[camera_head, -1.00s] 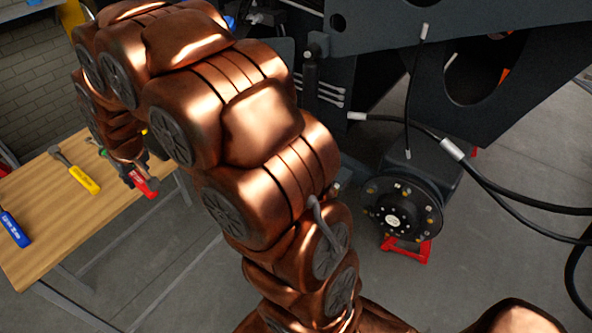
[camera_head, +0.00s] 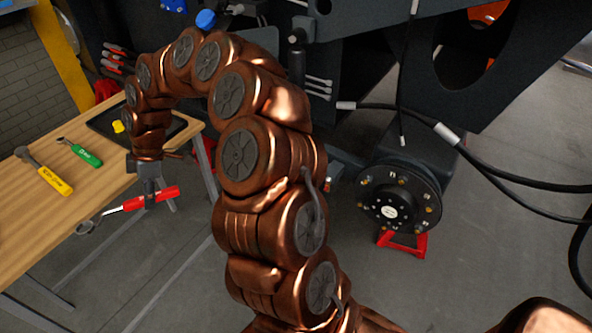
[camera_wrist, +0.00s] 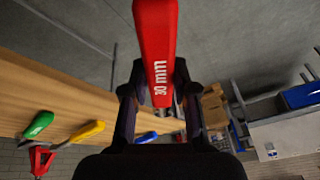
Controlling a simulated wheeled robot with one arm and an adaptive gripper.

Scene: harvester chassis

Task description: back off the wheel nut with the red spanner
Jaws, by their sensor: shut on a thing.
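The red spanner (camera_head: 148,199) is in my gripper (camera_head: 157,194), which is shut on its red handle. Its grey ring end points left and down, just off the table's front edge. In the wrist view the red handle (camera_wrist: 157,45) reads "30 mm" and lies between the fingers (camera_wrist: 154,100). The wheel hub (camera_head: 399,197) is a dark round disc with several brass-coloured nuts around its face, at the right. My gripper and the spanner are well to the left of it, apart from it. Which nut the task means cannot be told.
A wooden table (camera_head: 35,228) at the left bears a yellow-handled spanner (camera_head: 46,172), a green-handled one (camera_head: 80,152) and a dark tray (camera_head: 150,122). A red stand (camera_head: 405,242) is under the hub. Black hoses (camera_head: 500,185) hang at the right.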

